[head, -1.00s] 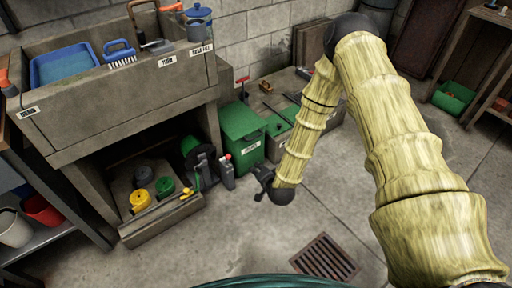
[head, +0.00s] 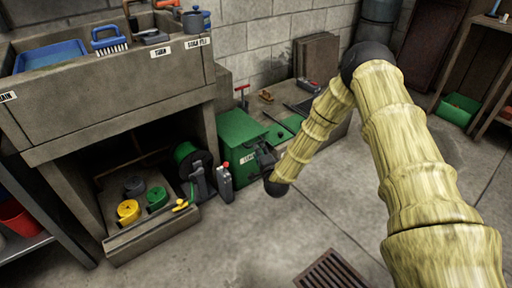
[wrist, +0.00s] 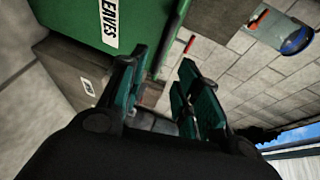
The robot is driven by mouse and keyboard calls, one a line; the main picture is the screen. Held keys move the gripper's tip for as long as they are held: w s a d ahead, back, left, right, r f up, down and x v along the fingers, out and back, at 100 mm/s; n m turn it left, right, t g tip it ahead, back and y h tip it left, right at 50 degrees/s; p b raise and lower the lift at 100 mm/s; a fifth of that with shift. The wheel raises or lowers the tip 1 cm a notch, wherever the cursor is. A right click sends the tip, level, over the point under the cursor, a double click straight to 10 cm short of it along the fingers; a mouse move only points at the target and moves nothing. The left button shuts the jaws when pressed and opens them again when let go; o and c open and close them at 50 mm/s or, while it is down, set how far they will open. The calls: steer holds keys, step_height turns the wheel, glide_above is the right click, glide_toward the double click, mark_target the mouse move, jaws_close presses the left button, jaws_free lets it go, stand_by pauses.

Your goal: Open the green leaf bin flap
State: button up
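The green leaf bin (head: 232,160) stands on the floor right of the stone sink, with a white label on its front. Its green top (head: 240,126) looks closed. My gripper (head: 264,158) is beside the bin's right front, near the label, and partly hides that side. In the wrist view the bin's green face (wrist: 72,28) and the label (wrist: 110,22) fill the upper left. My gripper (wrist: 162,62) shows two separated green-padded fingers with nothing between them. The left finger overlaps the bin's edge; I cannot tell whether it touches.
A stone sink (head: 110,100) stands left, with hose coils and a reel beneath. Grey bottles (head: 224,184) stand close in front of the bin. A low bench (head: 318,108) lies right of the bin. A floor drain (head: 330,272) lies in front; the surrounding floor is clear.

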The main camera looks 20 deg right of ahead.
steer(key=w+b, duration=0.1)
steer(key=w, duration=0.1)
steer(key=w+f+b, duration=0.1)
steer(key=w, duration=0.4)
steer(key=shift+w+d+f+b, duration=0.2)
steer(key=shift+w+f+b, duration=0.1)
steer(key=shift+w+b, duration=0.1)
steer(key=shift+s, duration=0.1)
jaws_close()
